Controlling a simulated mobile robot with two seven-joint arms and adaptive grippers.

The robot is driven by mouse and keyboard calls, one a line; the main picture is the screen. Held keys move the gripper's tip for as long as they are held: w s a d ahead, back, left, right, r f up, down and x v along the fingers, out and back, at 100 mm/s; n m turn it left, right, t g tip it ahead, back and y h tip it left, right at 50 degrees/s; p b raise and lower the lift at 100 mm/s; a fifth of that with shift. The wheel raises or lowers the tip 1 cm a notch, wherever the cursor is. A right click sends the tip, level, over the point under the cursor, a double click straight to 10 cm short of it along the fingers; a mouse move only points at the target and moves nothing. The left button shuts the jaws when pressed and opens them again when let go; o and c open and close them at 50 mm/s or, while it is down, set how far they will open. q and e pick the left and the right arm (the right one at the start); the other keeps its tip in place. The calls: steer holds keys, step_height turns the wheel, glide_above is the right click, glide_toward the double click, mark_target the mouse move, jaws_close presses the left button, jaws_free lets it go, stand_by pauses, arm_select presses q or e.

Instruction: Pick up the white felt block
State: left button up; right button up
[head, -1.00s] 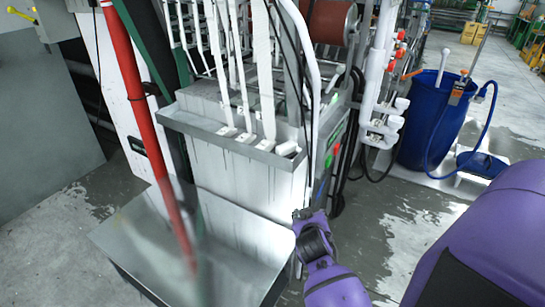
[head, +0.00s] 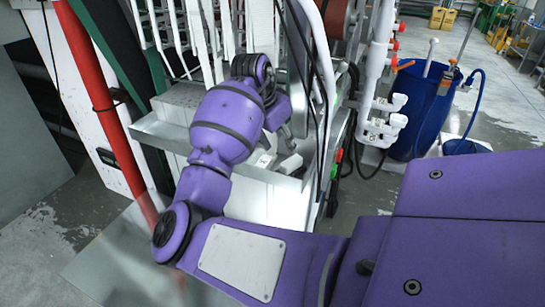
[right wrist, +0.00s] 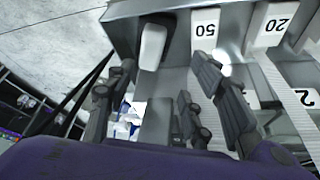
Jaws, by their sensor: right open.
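The white felt block (right wrist: 153,46) is a small rounded white piece lying on the grey ledge of the machine. It also shows in the head view (head: 290,164), near the ledge's right end. My right gripper (right wrist: 165,78) is open and empty in the right wrist view, with its dark fingers spread to either side below the block in the picture. The block is apart from the fingers. In the head view my right gripper (head: 290,122) is partly hidden by my purple arm, just above the block. My left gripper is not in view.
White numbered blocks, one marked 50 (right wrist: 205,32) and one marked 20 (right wrist: 271,24), stand close beside the felt block. White straps and dark cables hang near my arm. A metal ledge (head: 170,136) runs along the machine. A blue barrel (head: 421,115) stands at right.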

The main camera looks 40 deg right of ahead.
mark_target(293, 159)
steer(key=shift+s+r, duration=0.1)
steer(key=shift+s, duration=0.15)
steer(key=shift+s+d+f, duration=0.25)
steer(key=shift+s+f, duration=0.15)
steer(key=shift+f, duration=0.1)
steer(key=shift+s+d+f, duration=0.25)
steer(key=shift+s+f, duration=0.1)
steer(key=shift+f, duration=0.1)
steer(key=x, duration=0.5)
steer(key=shift+w, duration=0.2)
steer(key=shift+r, duration=0.1)
steer(key=shift+c, duration=0.9)
jaws_close()
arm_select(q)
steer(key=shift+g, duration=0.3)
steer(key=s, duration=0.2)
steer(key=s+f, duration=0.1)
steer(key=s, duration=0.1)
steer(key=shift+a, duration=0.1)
